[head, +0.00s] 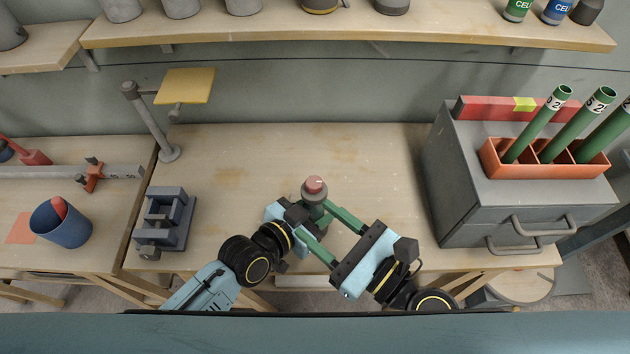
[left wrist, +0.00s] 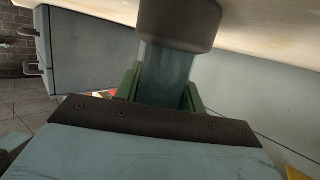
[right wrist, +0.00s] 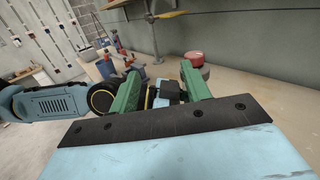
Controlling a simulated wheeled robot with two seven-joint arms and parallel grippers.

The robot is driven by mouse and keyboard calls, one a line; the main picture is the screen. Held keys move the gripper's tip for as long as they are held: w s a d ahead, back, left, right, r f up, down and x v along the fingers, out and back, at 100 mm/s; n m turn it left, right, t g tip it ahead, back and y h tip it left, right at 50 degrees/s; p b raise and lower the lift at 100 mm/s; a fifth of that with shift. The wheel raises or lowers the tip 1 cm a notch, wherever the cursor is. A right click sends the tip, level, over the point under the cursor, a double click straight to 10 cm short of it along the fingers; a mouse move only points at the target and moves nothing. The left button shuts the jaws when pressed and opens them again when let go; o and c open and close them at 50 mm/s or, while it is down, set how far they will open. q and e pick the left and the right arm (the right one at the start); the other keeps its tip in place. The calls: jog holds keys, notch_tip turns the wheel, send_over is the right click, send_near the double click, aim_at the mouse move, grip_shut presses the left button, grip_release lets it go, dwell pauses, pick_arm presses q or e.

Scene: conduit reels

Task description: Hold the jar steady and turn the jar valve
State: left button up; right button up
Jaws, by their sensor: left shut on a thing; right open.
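The jar (head: 315,196) stands near the front middle of the workbench, with a grey collar and a red valve (head: 315,184) on top. In the left wrist view the jar body (left wrist: 165,75) looks like bluish glass under a dark grey part. My left gripper (head: 304,214) is shut on the jar from the left; its green fingers lie on both sides of the glass. My right gripper (head: 332,236) is open and empty, its green fingers pointing at the jar from the front right. In the right wrist view the red valve (right wrist: 194,56) shows beyond the right-hand finger, apart from it.
A grey drawer cabinet (head: 450,185) with an orange holder (head: 492,160) of green tubes stands at the right. A grey vise (head: 165,218) and a lamp-like stand (head: 152,125) are at the left. The bench behind the jar is clear.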

aim_at(319, 191)
jog(key=s+d+m+t+h, duration=0.2)
jog(key=d+m+t+h, duration=0.1)
jog(key=d+h, duration=0.15)
jog(key=shift+y, duration=0.45)
jog(key=x, duration=0.8)
jog(key=f+x, duration=0.1)
jog(key=x, duration=0.2)
jog(key=shift+w, duration=0.5)
jog(key=c, duration=1)
jog(key=shift+m, duration=0.3)
